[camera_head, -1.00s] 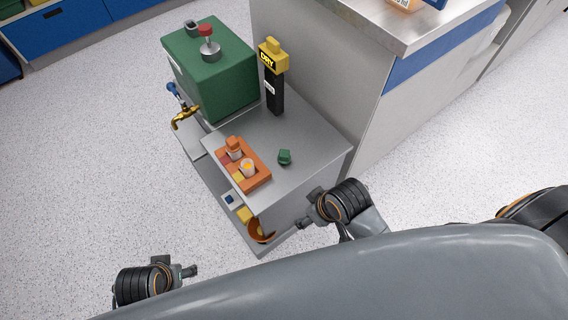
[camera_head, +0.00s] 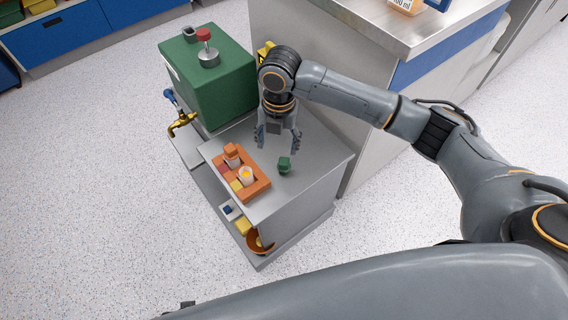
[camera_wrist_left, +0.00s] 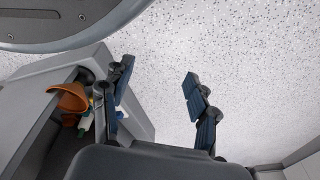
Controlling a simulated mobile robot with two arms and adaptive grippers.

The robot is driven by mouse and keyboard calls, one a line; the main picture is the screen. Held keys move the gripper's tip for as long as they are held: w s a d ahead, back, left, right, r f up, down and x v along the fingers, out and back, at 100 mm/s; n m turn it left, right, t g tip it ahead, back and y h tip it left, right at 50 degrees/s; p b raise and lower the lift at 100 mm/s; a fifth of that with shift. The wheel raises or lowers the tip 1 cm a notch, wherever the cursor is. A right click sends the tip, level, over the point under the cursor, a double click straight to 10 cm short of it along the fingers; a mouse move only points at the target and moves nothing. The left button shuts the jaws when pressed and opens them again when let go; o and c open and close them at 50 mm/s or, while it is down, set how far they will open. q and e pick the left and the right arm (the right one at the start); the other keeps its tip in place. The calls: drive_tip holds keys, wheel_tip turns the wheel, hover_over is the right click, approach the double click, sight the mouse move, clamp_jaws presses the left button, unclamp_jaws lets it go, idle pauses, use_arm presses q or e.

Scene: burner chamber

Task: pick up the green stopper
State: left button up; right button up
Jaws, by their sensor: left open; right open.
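The small green stopper (camera_head: 284,165) stands on the grey cart top (camera_head: 318,158), just right of the orange rack. My right gripper (camera_head: 278,148) is over the cart top, close to the stopper and pointing down. Its fingers are spread and nothing is between them. The stopper appears apart from the fingers. My left gripper (camera_wrist_left: 158,105) shows in the left wrist view with its fingers wide apart and empty, over the floor beside the cart. In the head view only a small dark part of the left arm shows at the bottom edge.
An orange rack (camera_head: 262,187) with small containers stands left of the stopper. A green tank (camera_head: 222,85) with a red knob and a brass tap (camera_head: 181,124) stands behind. An orange bowl (camera_head: 257,243) sits on the lower shelf; it also shows in the left wrist view (camera_wrist_left: 70,98).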

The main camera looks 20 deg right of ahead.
drive_tip(key=w+d+r+n, duration=0.1)
drive_tip(key=d, duration=0.1)
drive_tip(key=b, duration=0.2)
hover_over(284, 161)
wheel_tip(284, 161, down, 8)
drive_tip(key=shift+s+a+r, duration=0.1)
drive_tip(key=shift+a+r, duration=0.05)
drive_tip(key=shift+r, duration=0.05)
drive_tip(key=f+b, duration=0.1)
drive_tip(key=f, duration=0.4)
drive_tip(key=shift+d+f, duration=0.15)
drive_tip(key=shift+d, duration=0.05)
drive_tip(key=shift+f, duration=0.2)
use_arm(q)
drive_tip(key=w+r, duration=0.4)
drive_tip(key=r, duration=0.3)
drive_tip(key=shift+d+t, duration=0.3)
use_arm(e)
drive_tip(key=c, duration=0.9)
